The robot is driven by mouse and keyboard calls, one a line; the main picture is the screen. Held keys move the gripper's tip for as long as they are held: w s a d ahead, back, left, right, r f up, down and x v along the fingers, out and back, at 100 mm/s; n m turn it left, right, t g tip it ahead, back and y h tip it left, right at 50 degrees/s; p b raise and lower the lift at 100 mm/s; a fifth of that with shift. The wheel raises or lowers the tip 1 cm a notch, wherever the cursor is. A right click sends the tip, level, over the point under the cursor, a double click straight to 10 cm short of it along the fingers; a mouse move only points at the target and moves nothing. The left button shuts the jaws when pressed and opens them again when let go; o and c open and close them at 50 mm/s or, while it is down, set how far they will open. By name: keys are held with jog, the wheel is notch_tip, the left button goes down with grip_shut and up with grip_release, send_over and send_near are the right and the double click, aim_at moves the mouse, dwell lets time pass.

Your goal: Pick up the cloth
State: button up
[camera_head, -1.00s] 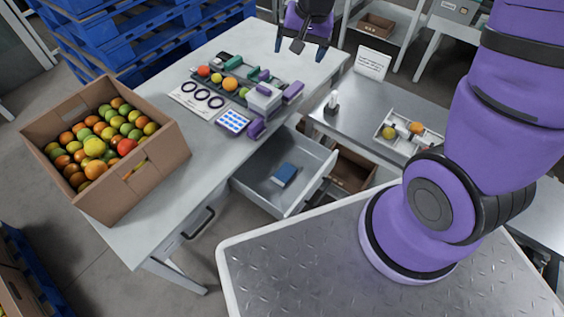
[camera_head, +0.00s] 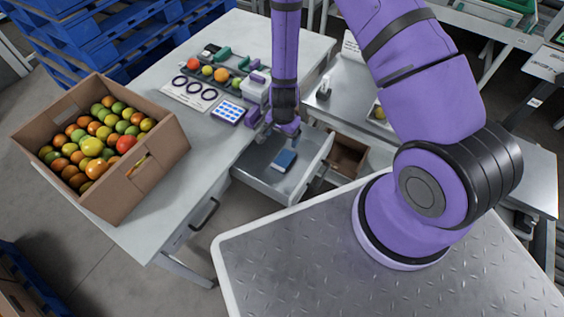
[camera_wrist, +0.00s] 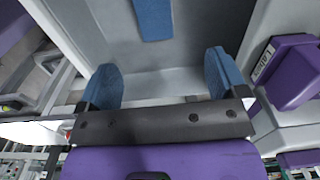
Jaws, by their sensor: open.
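The cloth (camera_head: 284,160) is a small blue folded piece lying in the open grey drawer (camera_head: 262,177) of the table. It also shows at the top of the wrist view (camera_wrist: 153,18), on the drawer's bare floor. My gripper (camera_head: 284,140) is at the drawer, by the table edge, just behind the cloth in the head view. In the wrist view its two blue fingers (camera_wrist: 160,82) are wide apart with nothing between them. The cloth lies beyond the fingertips, apart from them. The fingertips are hard to make out in the head view.
A brown box (camera_head: 347,158) sits right of the drawer. Drawer walls surround the cloth.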

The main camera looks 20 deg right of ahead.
notch_tip(320, 180, down, 3)
jog(key=s, duration=0.1)
send_over(284, 159)
jog(key=f, duration=0.4)
jog(key=shift+s+a+f, duration=0.2)
jog(key=shift+s+a, duration=0.05)
jog(key=shift+w+d+f, duration=0.1)
jog(key=shift+w+f, duration=0.05)
jog(key=shift+f, duration=1.25)
jog(key=shift+w+d+f, duration=0.1)
jog(key=shift+f, duration=1.25)
jog(key=c, duration=1)
jog(key=shift+r, duration=0.1)
notch_tip(284, 159, up, 10)
